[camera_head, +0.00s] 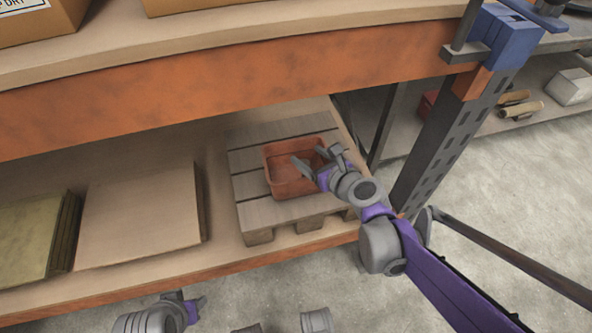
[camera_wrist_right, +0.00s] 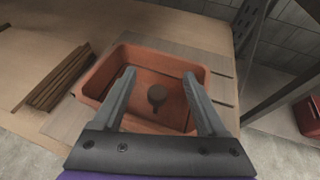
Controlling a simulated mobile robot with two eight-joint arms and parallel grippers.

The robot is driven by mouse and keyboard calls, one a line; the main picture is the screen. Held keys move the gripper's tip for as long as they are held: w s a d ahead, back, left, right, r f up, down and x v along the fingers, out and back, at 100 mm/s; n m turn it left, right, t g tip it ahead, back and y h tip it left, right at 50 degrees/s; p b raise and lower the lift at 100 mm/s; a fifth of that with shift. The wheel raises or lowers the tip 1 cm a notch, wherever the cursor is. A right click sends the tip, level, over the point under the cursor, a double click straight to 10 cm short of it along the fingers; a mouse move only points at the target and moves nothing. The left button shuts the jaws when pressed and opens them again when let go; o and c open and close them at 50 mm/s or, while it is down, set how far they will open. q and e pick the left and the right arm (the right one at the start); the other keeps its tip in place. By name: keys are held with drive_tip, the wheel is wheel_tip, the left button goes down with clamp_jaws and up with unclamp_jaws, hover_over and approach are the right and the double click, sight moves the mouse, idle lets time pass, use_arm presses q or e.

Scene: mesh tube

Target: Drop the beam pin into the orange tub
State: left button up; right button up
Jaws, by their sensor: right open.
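The orange tub (camera_head: 283,185) stands on a wooden pallet on the lower shelf, and it fills the middle of the right wrist view (camera_wrist_right: 100,78). My right gripper (camera_head: 306,154) is open over the tub, with its two grey fingers spread apart in the wrist view (camera_wrist_right: 160,75). A small dark pin-like piece, seemingly the beam pin (camera_wrist_right: 157,96), shows between the fingers against the tub floor. It looks clear of both fingers; the head view does not show it clearly.
The pallet (camera_head: 250,215) has bare slats around the tub. Flat cardboard (camera_head: 140,215) lies to its left. The orange upper beam (camera_head: 230,90) runs above, and the dark slotted upright (camera_head: 440,145) stands right of my right gripper. A red bin (camera_wrist_right: 308,117) shows at far right.

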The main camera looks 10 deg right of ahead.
drive_tip(key=p+v, duration=0.2)
drive_tip(key=v, duration=0.7)
drive_tip(key=shift+p, duration=0.3)
drive_tip(key=shift+s, duration=0.1)
